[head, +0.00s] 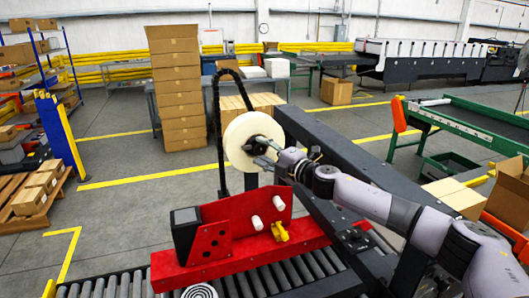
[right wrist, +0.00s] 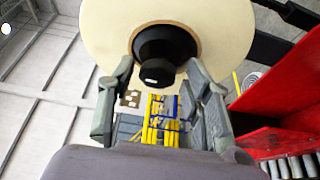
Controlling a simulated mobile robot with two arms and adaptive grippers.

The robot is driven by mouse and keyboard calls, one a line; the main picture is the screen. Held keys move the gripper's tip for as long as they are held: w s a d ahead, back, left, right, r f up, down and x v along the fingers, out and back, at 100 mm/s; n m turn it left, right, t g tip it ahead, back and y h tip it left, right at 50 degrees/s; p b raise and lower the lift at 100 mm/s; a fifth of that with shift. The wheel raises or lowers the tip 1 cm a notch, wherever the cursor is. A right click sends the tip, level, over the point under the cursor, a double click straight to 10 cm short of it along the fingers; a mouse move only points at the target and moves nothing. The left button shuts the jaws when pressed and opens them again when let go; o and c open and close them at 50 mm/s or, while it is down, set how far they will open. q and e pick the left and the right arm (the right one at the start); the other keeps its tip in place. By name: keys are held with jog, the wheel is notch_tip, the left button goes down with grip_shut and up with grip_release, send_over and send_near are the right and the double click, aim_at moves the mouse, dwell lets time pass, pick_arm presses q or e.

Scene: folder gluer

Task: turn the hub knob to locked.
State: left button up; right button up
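The hub knob (head: 257,145) is black and sits at the centre of a large cream tape roll (head: 240,130). In the right wrist view the knob (right wrist: 165,52) is a dark stepped cylinder with a small pale mark on its end. My right gripper (head: 263,154) is at the front of the roll, close to the knob. In the right wrist view its two fingers (right wrist: 159,68) are spread, with their tips beside the lower part of the knob. I cannot tell whether they touch it. No locked marking is readable. My left gripper is out of view.
The roll stands above a red machine base (head: 225,240) with white rollers and a yellow knob (head: 280,232). A dark beam (head: 330,150) runs just right of the roll. A roller conveyor (head: 270,280) lies in front. Stacked cartons (head: 178,90) stand behind.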

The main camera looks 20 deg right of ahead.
jog(key=shift+r, duration=0.1)
jog(key=v, duration=1.2)
dwell(0.4)
